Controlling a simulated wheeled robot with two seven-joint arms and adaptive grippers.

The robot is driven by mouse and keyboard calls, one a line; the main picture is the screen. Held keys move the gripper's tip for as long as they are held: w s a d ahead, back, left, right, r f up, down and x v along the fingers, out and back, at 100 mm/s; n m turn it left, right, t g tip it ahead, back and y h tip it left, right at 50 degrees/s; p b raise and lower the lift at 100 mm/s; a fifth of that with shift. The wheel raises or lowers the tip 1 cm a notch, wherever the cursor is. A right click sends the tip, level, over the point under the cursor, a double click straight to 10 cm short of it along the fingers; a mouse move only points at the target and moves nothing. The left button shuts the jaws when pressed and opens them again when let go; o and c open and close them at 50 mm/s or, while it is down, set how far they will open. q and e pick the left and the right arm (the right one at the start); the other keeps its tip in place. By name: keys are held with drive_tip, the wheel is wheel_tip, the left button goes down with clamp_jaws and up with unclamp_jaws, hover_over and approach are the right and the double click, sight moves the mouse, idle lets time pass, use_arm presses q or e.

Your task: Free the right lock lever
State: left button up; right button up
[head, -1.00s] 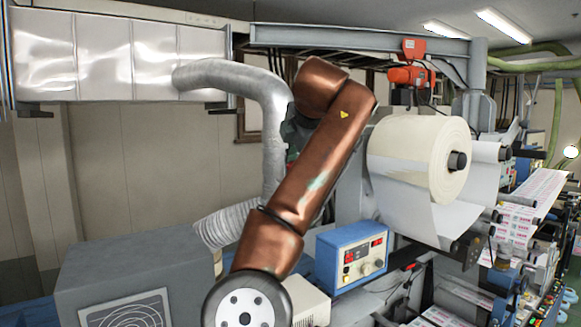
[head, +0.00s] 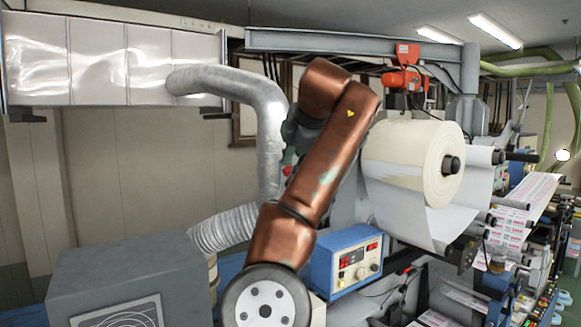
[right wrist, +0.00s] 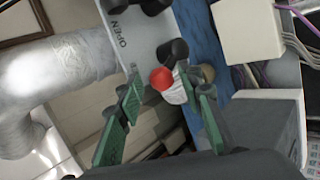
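The lock lever shows in the right wrist view as a red ball knob (right wrist: 162,79) with a pale grey part beside it. It is close to a grey plate (right wrist: 130,38) marked OPEN. My right gripper (right wrist: 158,86) has two green fingers spread apart, with the knob in the gap between their tips. I see space on both sides of the knob, and cannot tell how deep it is between the fingers. In the head view a small red spot (head: 287,170), probably the knob, shows left of my copper right arm, which hides most of the gripper. My left gripper is not in view.
A large paper roll (head: 415,160) is right of my arm. A blue control box (head: 347,262) stands below it. A silver duct (head: 262,120) runs just left of my arm. A grey cabinet (head: 130,275) fills the lower left.

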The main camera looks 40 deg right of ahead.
drive_tip(key=shift+o, duration=0.3)
drive_tip(key=v, duration=1.2)
drive_tip(key=shift+w+d+f, duration=0.1)
